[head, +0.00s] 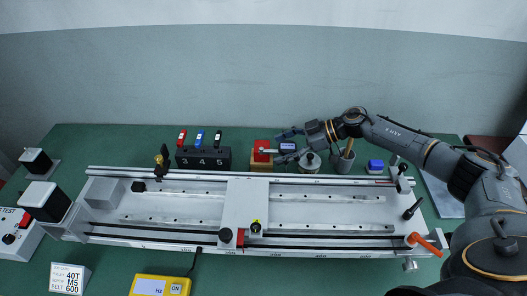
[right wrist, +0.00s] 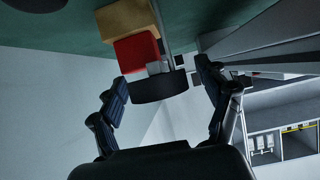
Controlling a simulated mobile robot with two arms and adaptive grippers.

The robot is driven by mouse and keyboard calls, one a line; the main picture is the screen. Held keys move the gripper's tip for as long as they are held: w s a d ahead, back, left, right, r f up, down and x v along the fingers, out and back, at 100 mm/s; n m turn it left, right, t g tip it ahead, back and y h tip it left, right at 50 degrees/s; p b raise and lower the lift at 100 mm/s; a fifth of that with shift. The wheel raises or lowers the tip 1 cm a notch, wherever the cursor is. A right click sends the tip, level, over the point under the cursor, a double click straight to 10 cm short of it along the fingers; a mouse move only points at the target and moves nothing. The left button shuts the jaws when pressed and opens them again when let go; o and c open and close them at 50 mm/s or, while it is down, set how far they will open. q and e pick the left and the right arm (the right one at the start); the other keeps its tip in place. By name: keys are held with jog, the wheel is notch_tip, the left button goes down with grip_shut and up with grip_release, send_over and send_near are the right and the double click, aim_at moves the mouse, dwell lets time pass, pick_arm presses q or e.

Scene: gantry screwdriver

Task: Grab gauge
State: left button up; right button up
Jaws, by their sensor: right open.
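The gauge (head: 288,146) shows in the head view as a small dark body with a bluish face, beside a red block (head: 262,154) on a wooden base. In the right wrist view it appears to be the black round body (right wrist: 158,87) with a pale stem, in front of the red block (right wrist: 136,53). My right gripper (head: 281,147) is open, with its fingers on either side of the gauge. In the right wrist view the fingertips (right wrist: 162,72) stand apart, with gaps to the black body. My left gripper is not in view.
A long metal gantry (head: 330,180) runs across the table in front. A black numbered holder (head: 203,158) with several coloured tools stands left of the red block. A metal pot (head: 310,163), a grey cup (head: 343,162) and a blue block (head: 375,166) stand to the right.

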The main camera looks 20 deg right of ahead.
jog(key=shift+c, duration=0.5)
grip_shut()
jog(key=shift+r, duration=0.1)
